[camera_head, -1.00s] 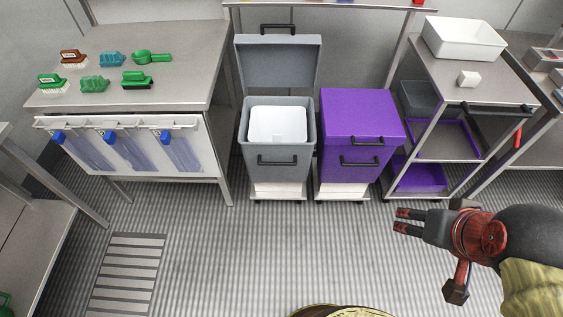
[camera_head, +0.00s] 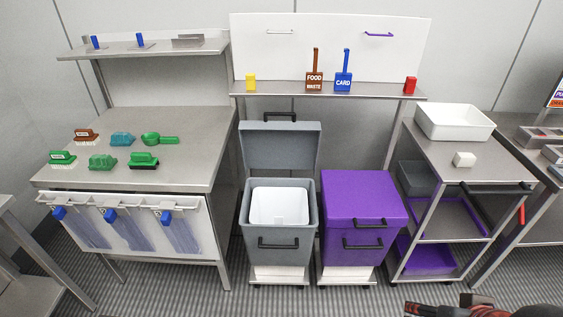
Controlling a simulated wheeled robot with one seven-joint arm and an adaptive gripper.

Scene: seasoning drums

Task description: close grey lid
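The grey bin (camera_head: 279,244) stands on a low wheeled base in the middle of the view. Its grey lid (camera_head: 281,147) is raised, standing upright at the back of the bin, with a dark handle (camera_head: 280,116) at its top edge. A white container (camera_head: 279,206) shows inside the open bin. My gripper (camera_head: 412,309) is only partly in view at the bottom edge, right of the bins and apart from the lid. Its fingers are cut off by the frame, so I cannot tell whether they are open or shut.
A purple bin (camera_head: 362,205) with its lid shut stands just right of the grey bin. A brush table (camera_head: 200,125) is at the left and a metal trolley (camera_head: 490,160) at the right. A shelf (camera_head: 375,92) with small items runs behind the bins. The floor in front shows only partly.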

